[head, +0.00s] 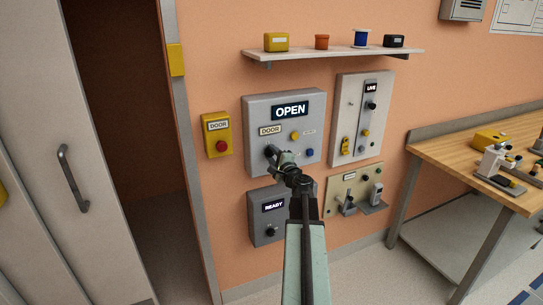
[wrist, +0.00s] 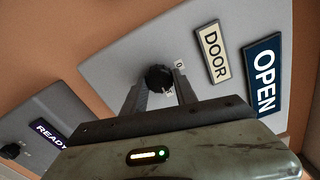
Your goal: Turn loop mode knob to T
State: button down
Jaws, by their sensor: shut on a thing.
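My gripper (head: 272,153) reaches to the lower left of the grey DOOR panel (head: 312,150), which has a lit OPEN sign. In the wrist view my gripper (wrist: 160,88) has its two fingers on either side of a round black knob (wrist: 157,76) and is shut on it. The knob sits on the panel face, with a small white mark beside it that I cannot read fully. A READY box (head: 257,222) below has its own black knob (head: 270,231), and the LIVE panel has another (head: 371,105). No label reading "loop mode" is legible.
A yellow DOOR box (head: 216,135) with a red button is left of the panel, beside an open doorway. A shelf (head: 335,54) with small items hangs above. A plate with levers (head: 355,190) is lower right. A wooden workbench (head: 465,160) stands at right.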

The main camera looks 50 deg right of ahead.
dwell(0.3)
jog(key=c, duration=1)
grip_release()
jog(key=shift+w, duration=0.1)
jog(key=shift+o, duration=0.2)
jog(key=v, duration=0.8)
